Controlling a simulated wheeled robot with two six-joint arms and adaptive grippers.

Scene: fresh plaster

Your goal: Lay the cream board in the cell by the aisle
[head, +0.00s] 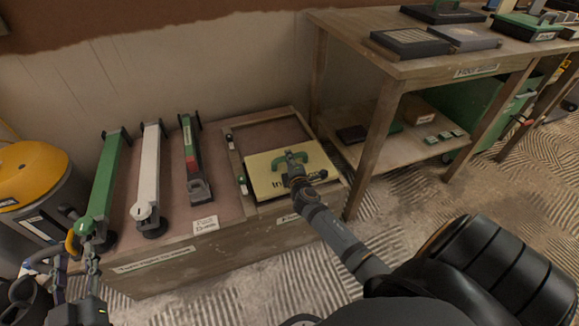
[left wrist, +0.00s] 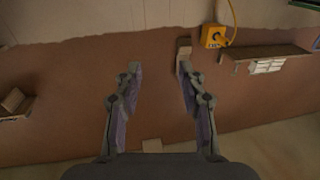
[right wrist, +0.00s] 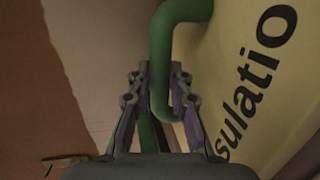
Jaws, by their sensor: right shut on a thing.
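The cream board (head: 262,172) has a green handle (head: 318,157) on top and dark lettering. It is over the near cell of a two-cell wooden frame (head: 229,147) on the low bench. The far cell shows empty. I cannot tell whether the board rests fully down or is still slightly raised. My right gripper (head: 293,166) is shut on the handle; the handle (right wrist: 172,25) and the board (right wrist: 255,60) also show close up in the right wrist view. My left gripper (left wrist: 157,85) is open and empty, away from the board at the lower left of the head view.
Long green (head: 104,185) and white (head: 149,175) tools and a shorter red-green one (head: 191,150) lie left of the frame. A wooden table (head: 400,68) with a lower shelf stands to the right. A yellow-topped bin (head: 30,170) is at far left.

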